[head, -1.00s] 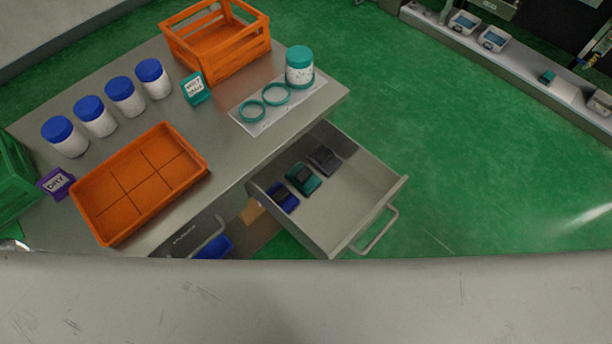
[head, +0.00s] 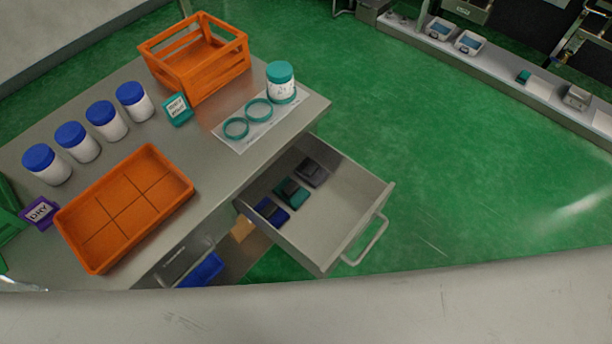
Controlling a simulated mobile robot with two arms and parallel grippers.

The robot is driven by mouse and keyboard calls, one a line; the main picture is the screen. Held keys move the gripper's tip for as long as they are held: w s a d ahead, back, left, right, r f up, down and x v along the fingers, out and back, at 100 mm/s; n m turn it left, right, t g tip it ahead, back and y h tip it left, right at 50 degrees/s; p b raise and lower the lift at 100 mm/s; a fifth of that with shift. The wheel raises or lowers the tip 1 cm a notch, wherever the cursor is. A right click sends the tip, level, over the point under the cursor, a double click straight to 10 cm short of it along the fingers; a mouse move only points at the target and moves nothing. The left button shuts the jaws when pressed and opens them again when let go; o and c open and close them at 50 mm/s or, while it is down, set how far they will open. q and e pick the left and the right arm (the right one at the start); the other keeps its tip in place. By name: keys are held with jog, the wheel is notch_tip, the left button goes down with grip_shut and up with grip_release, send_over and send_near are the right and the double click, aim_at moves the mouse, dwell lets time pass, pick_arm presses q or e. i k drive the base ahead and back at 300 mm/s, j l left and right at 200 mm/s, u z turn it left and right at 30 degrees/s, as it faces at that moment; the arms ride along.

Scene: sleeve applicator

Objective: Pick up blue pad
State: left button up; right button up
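A blue pad (head: 269,212) lies in the open drawer (head: 345,205), at the end of a row near the drawer's left front corner. A teal pad (head: 292,192) and a dark grey pad (head: 311,172) lie beyond it in the same row. Each pad seems to have a darker raised part on top. Neither of my grippers shows in the head view.
The drawer sticks out from the steel table, with its handle (head: 368,240) at the right. On the table stand an orange divided tray (head: 125,208), an orange crate (head: 195,62), several blue-lidded jars (head: 107,121) and a teal-lidded jar (head: 281,82). A lower drawer holds something blue (head: 201,270).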

aim_at(273, 213)
jog(key=k+l+z, duration=0.1)
jog(key=l, duration=1.75)
jog(key=k+z, duration=0.05)
